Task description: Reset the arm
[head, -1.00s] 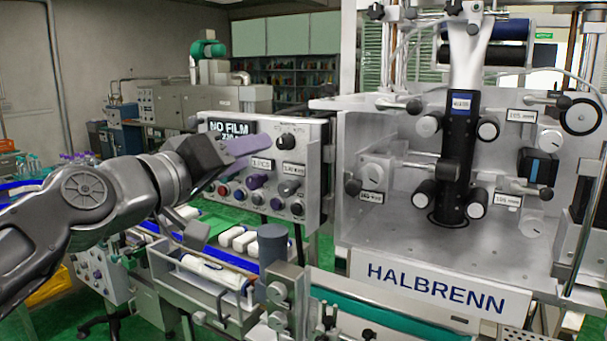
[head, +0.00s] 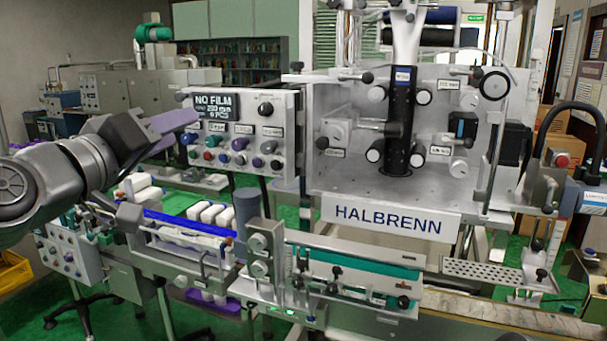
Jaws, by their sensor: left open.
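My left gripper (head: 152,167) is at the left of the head view, its arm coming in from the left edge. The upper finger lies left of the control panel (head: 240,135) in the picture. The panel's display (head: 217,106) reads "NO FILM", with knobs and coloured buttons below. The HALBRENN sleeve applicator (head: 391,216) fills the middle, with a black upright column (head: 400,125) inside. My right gripper is out of view.
A conveyor with white items (head: 208,212) runs below my left gripper. A grey cylinder (head: 247,207) stands at its right end. A perforated metal plate (head: 490,273) and a long belt lie at the right. Green floor (head: 60,310) shows at the lower left.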

